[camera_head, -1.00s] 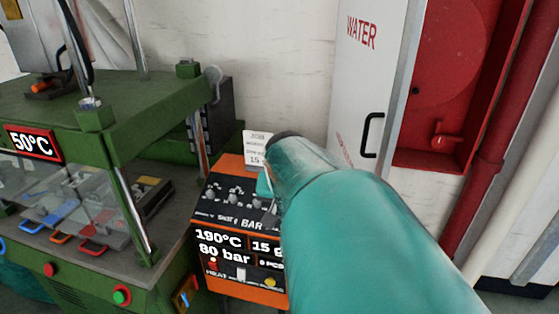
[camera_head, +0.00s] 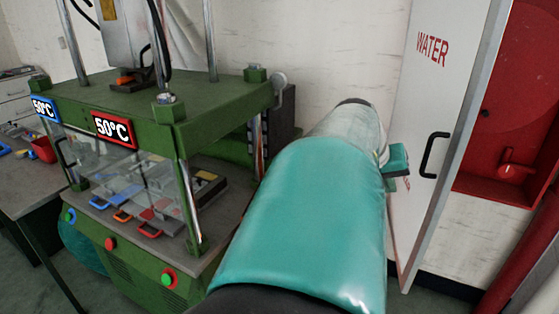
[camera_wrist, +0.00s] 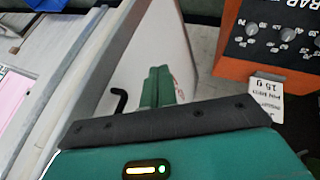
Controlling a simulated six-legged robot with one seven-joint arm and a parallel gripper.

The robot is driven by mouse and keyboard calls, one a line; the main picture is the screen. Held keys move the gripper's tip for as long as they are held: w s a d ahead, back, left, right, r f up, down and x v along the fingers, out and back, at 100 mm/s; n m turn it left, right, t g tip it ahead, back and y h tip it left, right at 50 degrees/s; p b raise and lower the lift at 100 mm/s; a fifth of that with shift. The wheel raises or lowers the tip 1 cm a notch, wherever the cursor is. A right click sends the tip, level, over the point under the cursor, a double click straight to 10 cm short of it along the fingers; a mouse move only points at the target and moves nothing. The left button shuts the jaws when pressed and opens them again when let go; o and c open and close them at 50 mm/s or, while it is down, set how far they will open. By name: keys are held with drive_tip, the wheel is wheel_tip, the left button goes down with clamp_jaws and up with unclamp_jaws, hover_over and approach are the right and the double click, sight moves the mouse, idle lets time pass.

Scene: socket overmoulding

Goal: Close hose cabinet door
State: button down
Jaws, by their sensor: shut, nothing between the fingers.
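The white hose cabinet door (camera_head: 440,85), marked WATER in red, stands open beside the red cabinet (camera_head: 515,110). Its black handle (camera_head: 433,155) is near the door's right edge. My gripper (camera_head: 398,168) has teal fingers, shut and empty, in front of the lettered face, left of the handle. In the wrist view, my shut fingers (camera_wrist: 161,85) overlap the white door (camera_wrist: 186,30), with the black handle (camera_wrist: 118,101) to their left. I cannot tell whether they touch the door. My arm hides part of the door's left side.
A green press machine (camera_head: 140,135) stands on the left, next to a grey table (camera_head: 40,190). In the wrist view, an orange control unit (camera_wrist: 235,65) with dials and a paper note (camera_wrist: 264,100) is to the right of the door.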

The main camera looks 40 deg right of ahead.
approach(420, 213)
wheel_tip(420, 213, down, 4)
drive_tip(key=w, duration=0.3)
drive_tip(key=shift+s+d, duration=1.5)
drive_tip(key=shift+s, duration=0.15)
drive_tip(key=shift+s+d, duration=0.1)
